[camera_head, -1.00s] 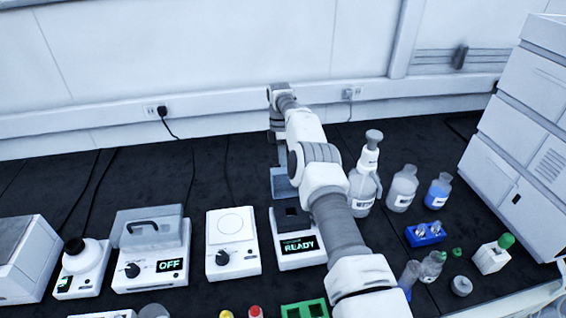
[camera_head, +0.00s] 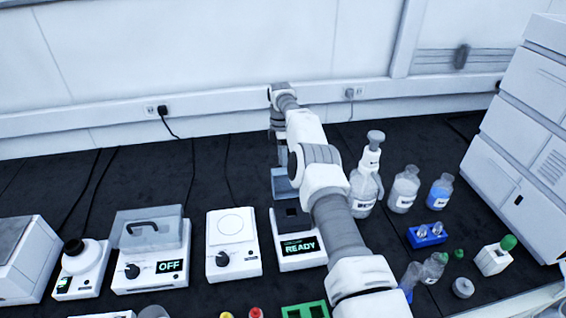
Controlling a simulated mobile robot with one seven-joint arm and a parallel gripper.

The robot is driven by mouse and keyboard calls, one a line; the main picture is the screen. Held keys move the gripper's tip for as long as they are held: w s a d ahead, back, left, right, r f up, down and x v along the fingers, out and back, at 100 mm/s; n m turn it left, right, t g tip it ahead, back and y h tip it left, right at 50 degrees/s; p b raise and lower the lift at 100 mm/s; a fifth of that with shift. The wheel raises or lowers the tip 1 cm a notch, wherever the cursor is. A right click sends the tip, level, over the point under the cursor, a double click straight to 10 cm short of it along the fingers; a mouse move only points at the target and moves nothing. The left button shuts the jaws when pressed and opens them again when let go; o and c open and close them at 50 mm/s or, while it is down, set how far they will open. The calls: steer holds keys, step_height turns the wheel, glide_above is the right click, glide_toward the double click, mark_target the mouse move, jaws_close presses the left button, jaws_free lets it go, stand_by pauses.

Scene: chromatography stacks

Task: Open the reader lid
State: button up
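The reader (camera_head: 299,262) is a small white device with a lit READY display, in the middle of the bench. Its lid (camera_head: 284,186) is a bluish see-through panel standing up at the reader's back edge, so it looks raised. The dark square well (camera_head: 292,217) on top of the reader is uncovered. My gripper (camera_head: 278,150) points down just above and behind the lid. It is small and partly hidden by my arm, so I cannot tell whether its fingers are open or shut, or whether they touch the lid.
Left of the reader are a white plate device with a knob (camera_head: 233,256) and a lidded bath (camera_head: 148,257) reading OFF. Right of my arm stand a wash bottle (camera_head: 362,194), a clear bottle (camera_head: 404,190) and a blue-liquid bottle (camera_head: 440,192). The bench behind the devices is mostly clear.

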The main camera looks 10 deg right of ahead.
steer(key=shift+w+r, duration=0.15)
steer(key=shift+r, duration=0.1)
steer(key=s+d+r+b, duration=0.3)
steer(key=s+d+r, duration=0.3)
steer(key=d+r, duration=0.4)
steer(key=shift+s+r, duration=0.15)
steer(key=shift+r, duration=0.15)
steer(key=shift+s, duration=0.1)
stand_by(0.5)
